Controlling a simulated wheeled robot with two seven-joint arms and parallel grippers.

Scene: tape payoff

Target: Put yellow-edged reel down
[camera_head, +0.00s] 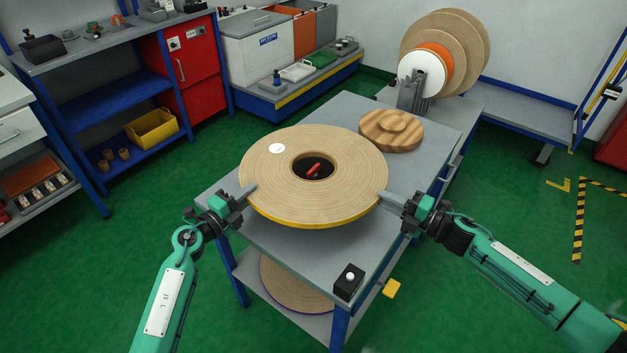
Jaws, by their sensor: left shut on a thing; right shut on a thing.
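The yellow-edged reel (340,190) is a large flat tan disc with a yellow rim, a dark centre hole and a white round label. It is level, over the grey table (250,227). My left gripper (249,191) is shut on its left edge. My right gripper (384,197) is shut on its right edge. A shadow lies below the reel on the tabletop; I cannot tell exactly how large the gap is. A red object (313,170) shows through the centre hole.
A round wooden piece (391,131) sits on the table's far right part. A black button box (349,281) is at the near corner. Another reel (290,285) lies on the lower shelf. A payoff stand with reels (470,50) is behind, right. The near tabletop is mostly clear.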

